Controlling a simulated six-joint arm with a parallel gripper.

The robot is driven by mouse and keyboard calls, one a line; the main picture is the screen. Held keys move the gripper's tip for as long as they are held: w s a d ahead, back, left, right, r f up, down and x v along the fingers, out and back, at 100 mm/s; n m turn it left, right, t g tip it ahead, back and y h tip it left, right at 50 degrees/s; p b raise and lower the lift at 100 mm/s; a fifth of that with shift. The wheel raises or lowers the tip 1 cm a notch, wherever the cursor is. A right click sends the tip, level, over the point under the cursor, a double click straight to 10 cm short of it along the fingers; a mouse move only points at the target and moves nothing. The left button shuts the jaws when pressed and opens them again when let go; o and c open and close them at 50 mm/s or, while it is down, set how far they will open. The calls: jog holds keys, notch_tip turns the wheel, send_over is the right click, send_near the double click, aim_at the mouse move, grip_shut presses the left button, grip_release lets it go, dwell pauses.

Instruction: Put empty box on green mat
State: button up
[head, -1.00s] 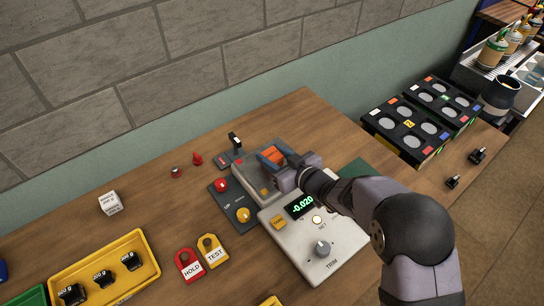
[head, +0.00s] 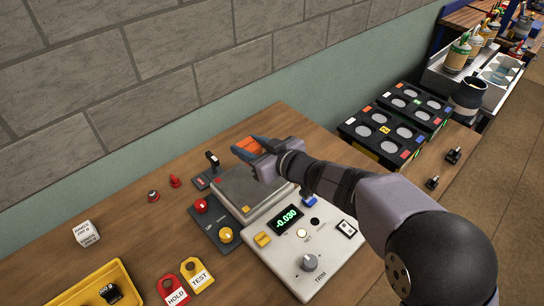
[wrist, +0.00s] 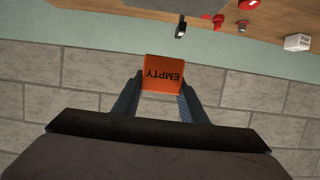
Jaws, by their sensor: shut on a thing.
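The empty box is orange, with EMPTY printed on it in the wrist view (wrist: 163,72); in the head view, the orange box (head: 248,144) is held above the far side of the scale's grey pan (head: 236,190). My gripper (head: 250,150) is shut on it, with one finger on each side in the wrist view (wrist: 160,92). The box is clear of the pan. The green mat cannot be made out now; my arm covers the area right of the scale.
The scale's panel (head: 280,250) reads -0.030. Red and yellow buttons, a small lever (head: 211,160) and red parts (head: 175,181) stand left of the pan. A black rack (head: 382,135) is at the right. A white cube (head: 87,233) and yellow tray (head: 80,292) are left.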

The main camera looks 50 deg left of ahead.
jog(key=shift+w, duration=0.1)
jog(key=w+d+f+m+t+b, duration=0.1)
jog(key=w+d+f+t+b, duration=0.15)
jog(key=w+d, duration=0.5)
jog(key=w+d+f+m+t+b, duration=0.15)
jog(key=w+d+f, duration=0.25)
jog(key=w, duration=0.7)
jog(key=w+d+f+m+t+b, duration=0.1)
jog(key=w+d+f+m+b, duration=0.15)
jog(key=w+d, duration=0.5)
jog(key=s+a+r+n+g, duration=0.2)
jog(key=s+a+n+g, duration=0.1)
jog(key=s+n+g, duration=0.25)
jog(key=shift+m+t, duration=0.25)
jog(key=shift+a+f+p, duration=0.2)
jog(key=shift+f+p, duration=0.6)
jog(key=shift+f, duration=4.35)
jog(key=shift+f, duration=0.15)
jog(key=shift+f, duration=0.1)
jog(key=o, duration=0.7)
jog(key=shift+o, duration=0.2)
